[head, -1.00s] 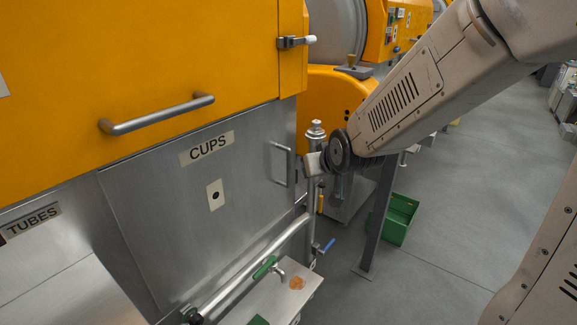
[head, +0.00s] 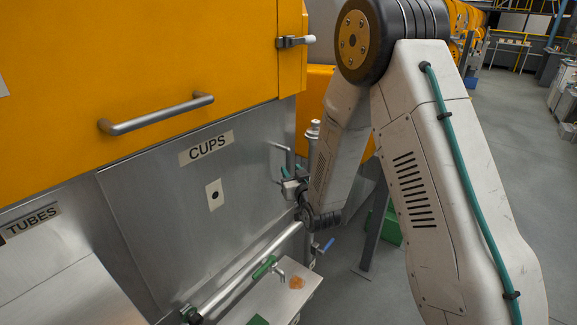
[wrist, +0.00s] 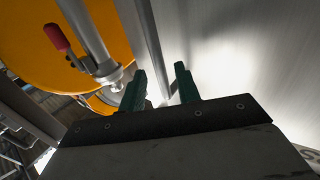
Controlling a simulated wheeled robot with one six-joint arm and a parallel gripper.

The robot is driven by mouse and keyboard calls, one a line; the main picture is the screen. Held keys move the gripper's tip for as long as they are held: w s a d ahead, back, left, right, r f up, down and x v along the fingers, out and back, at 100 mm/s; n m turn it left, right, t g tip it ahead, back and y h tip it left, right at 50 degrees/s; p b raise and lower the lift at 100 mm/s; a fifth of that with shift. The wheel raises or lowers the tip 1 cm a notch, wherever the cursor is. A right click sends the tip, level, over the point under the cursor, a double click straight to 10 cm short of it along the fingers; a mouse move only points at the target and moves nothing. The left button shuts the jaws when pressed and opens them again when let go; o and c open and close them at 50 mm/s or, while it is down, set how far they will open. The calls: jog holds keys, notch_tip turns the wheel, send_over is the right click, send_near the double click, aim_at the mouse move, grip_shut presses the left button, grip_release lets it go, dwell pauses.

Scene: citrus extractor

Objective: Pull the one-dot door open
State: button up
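The one-dot door (head: 165,220) is a steel panel labelled CUPS, with a plate bearing a single black dot (head: 214,195). It looks shut. Its upright bar handle (head: 289,158) is at its right edge; the lower part is hidden behind my gripper. My gripper (head: 285,173) is at the lower part of this handle, reaching in from the right. In the wrist view the two green fingers (wrist: 160,82) are apart, with a narrow metal bar, apparently the handle, showing between and beyond them. I cannot tell whether either finger touches it.
An orange cover with a grey handle (head: 160,115) is above the door. A slanted pipe with a green lever (head: 264,267) runs low in front of it. A steel tray (head: 280,298) sits below. A vertical pipe with a blue lever (head: 324,246) is right of the door.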

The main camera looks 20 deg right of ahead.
aim_at(289, 166)
jog(key=shift+w, duration=2.1)
grip_shut()
